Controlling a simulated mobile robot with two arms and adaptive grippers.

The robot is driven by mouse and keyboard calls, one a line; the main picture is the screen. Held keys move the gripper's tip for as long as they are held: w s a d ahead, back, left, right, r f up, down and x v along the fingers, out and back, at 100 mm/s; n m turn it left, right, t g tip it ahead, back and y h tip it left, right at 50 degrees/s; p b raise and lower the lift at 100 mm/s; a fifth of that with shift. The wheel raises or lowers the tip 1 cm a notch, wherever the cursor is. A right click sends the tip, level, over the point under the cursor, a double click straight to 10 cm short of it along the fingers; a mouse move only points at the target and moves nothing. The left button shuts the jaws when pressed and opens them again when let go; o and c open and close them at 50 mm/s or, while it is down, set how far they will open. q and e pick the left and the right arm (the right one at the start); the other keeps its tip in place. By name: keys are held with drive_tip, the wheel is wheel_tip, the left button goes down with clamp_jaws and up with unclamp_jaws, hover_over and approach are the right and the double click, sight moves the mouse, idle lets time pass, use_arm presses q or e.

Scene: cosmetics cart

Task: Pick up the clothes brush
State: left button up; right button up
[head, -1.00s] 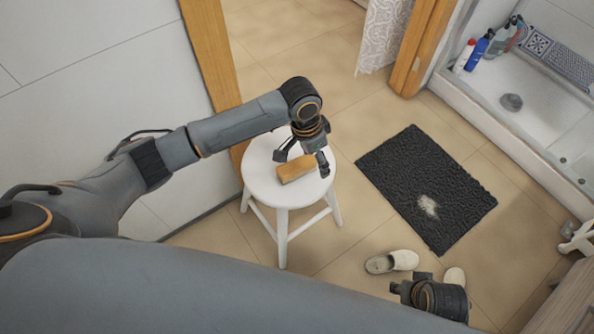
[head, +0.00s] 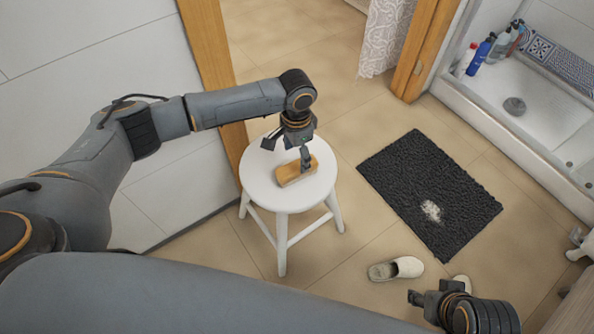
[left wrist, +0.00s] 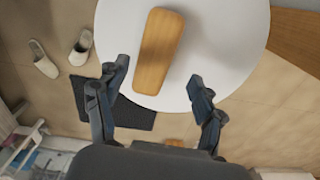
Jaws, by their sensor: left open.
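The clothes brush (head: 296,171) has a wooden, light brown body and lies on the round white stool (head: 258,190). In the left wrist view the brush (left wrist: 158,50) lies lengthwise, ahead of and between the open fingers. My left gripper (head: 287,149) is open above the brush, with one finger in front of it in the head view. The left wrist view shows the gripper (left wrist: 158,82) empty, with its fingers apart. My right gripper (head: 420,297) is low at the bottom right of the head view, away from the stool; its jaws are too unclear to tell.
A black mat (head: 410,185) with a whitish patch lies right of the stool. A pale slipper (head: 398,268) lies on the floor, with another partly hidden by my right gripper. A shower tray (head: 515,130) with bottles stands at the upper right.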

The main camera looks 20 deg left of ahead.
sight(297, 165)
use_arm(q)
drive_tip(key=f, duration=0.1)
drive_tip(key=f+b, duration=0.1)
drive_tip(key=f, duration=0.1)
drive_tip(key=f+b, duration=0.1)
drive_tip(key=f, duration=0.1)
drive_tip(key=shift+s+d+f, duration=0.2)
drive_tip(key=shift+s+f, duration=0.05)
drive_tip(key=shift+s, duration=0.15)
drive_tip(key=shift+r, duration=0.1)
drive_tip(key=c, duration=1.4)
use_arm(e)
drive_tip(key=shift+x, duration=0.95)
use_arm(q)
drive_tip(key=shift+o, duration=0.2)
use_arm(e)
drive_tip(key=shift+s, duration=0.2)
